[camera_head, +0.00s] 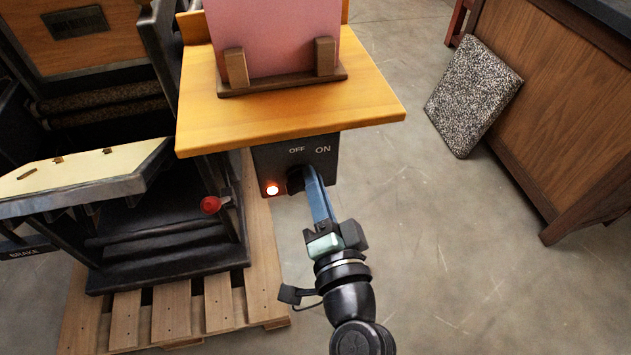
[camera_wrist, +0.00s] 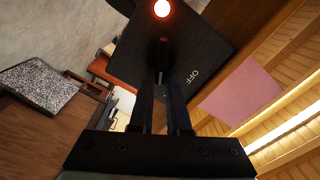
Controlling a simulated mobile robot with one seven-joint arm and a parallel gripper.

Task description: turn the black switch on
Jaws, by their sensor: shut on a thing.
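The black switch (camera_head: 294,182) sits on the front of a black switch box (camera_head: 265,158) under a yellow wooden shelf. The box is marked OFF and ON, with ON at the right. A lamp (camera_head: 272,188) at the box's lower left glows orange-white. My gripper (camera_head: 309,174) reaches up from below with its blue fingers closed on the switch. In the wrist view the dark fingers (camera_wrist: 162,82) meet the switch (camera_wrist: 160,50), and the lit lamp (camera_wrist: 162,8) is at the top. The fingers partly hide the switch, so its exact angle is unclear.
The wooden shelf (camera_head: 290,105) overhangs the box and bears a pink sheet (camera_head: 275,35) in a holder. At left a dark press stands on a pallet (camera_head: 265,265), with a red knob (camera_head: 210,204). A speckled slab (camera_head: 473,95) leans on a wooden cabinet (camera_head: 560,110).

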